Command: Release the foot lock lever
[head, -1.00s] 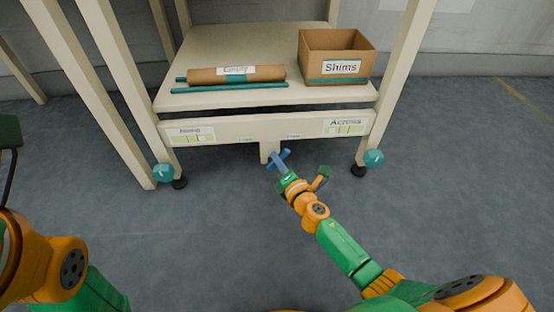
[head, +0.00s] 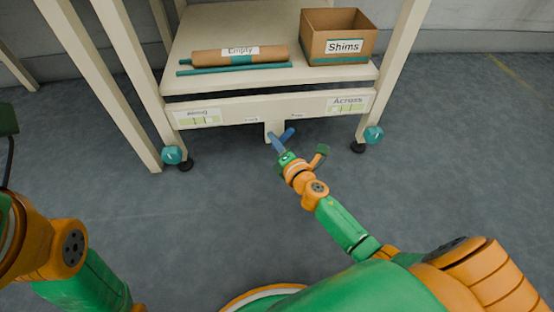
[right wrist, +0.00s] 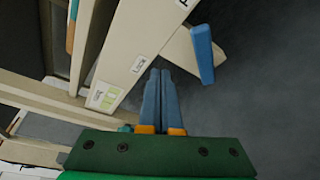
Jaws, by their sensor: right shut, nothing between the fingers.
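The blue foot lock lever (head: 288,134) sits on a cream bracket under the cart's front rail. It slants up to the right, on the side of the right small label. It also shows in the right wrist view (right wrist: 203,55), to the right of my fingers. My right gripper (head: 273,138) is shut and empty, its blue fingers in front of the bracket, just left of the lever. In the right wrist view the closed fingertips (right wrist: 160,72) look apart from the lever. My left arm shows at the left edge, but its gripper is out of view.
The cream cart shelf (head: 215,32) holds a brown roll (head: 218,56) labelled Empty, a teal rod (head: 240,69) and a Shims box (head: 318,43). The grey floor (head: 220,210) in front is clear.

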